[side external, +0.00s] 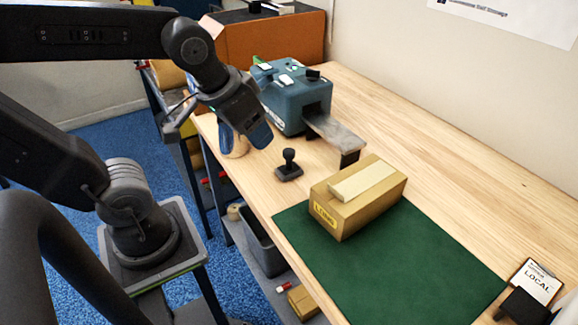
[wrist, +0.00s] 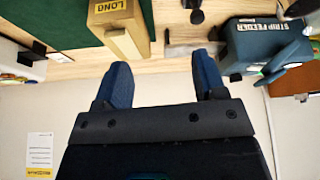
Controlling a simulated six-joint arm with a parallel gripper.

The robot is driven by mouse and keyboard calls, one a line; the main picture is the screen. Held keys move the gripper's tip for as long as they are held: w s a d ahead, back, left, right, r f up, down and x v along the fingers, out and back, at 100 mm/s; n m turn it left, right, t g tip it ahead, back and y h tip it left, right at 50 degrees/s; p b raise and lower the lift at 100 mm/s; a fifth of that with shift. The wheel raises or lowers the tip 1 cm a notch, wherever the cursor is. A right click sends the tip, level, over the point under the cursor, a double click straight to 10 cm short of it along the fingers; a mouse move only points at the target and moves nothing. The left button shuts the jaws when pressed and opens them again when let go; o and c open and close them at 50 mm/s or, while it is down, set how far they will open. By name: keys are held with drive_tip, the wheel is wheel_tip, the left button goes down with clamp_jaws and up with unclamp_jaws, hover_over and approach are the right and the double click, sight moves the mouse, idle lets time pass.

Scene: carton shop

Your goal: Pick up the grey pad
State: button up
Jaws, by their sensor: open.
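A flat grey slab (side external: 340,131) slopes out of the mouth of the blue-grey strip feeder (side external: 292,98). It is the only grey flat piece I can make out, and I cannot tell whether it is a loose pad or part of the machine. The feeder also shows at the right of the wrist view (wrist: 262,38). My gripper (side external: 245,138) hangs in the air left of the feeder, near the table's left edge. In the wrist view its blue fingers (wrist: 164,75) stand apart with nothing held between them.
A brown carton (side external: 357,205) labelled LONG, with a pale strip on top, sits on a green mat (side external: 420,255). A black stamp (side external: 289,166) stands between gripper and carton. A card holder (side external: 533,287) is at the front right. The table's right side is clear.

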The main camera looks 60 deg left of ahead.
sight(289, 151)
drive_tip(key=w+a+f+n+g+y, duration=0.1)
drive_tip(key=w+a+f+n, duration=0.2)
drive_tip(key=w+n, duration=0.15)
drive_tip(key=w+a+f+n+g+y, duration=0.1)
drive_tip(key=w+a+f+n+g, duration=0.15)
drive_tip(key=w, duration=0.35)
drive_tip(key=shift+t, duration=0.35)
drive_tip(key=x, duration=0.9)
drive_tip(key=shift+w+a, duration=0.1)
drive_tip(key=shift+w, duration=0.15)
drive_tip(key=shift+a+x, duration=0.15)
drive_tip(key=shift+x, duration=1.2)
drive_tip(key=shift+a+x, duration=0.15)
drive_tip(key=shift+x, duration=1.15)
drive_tip(key=shift+r, duration=0.1)
drive_tip(key=c, duration=1)
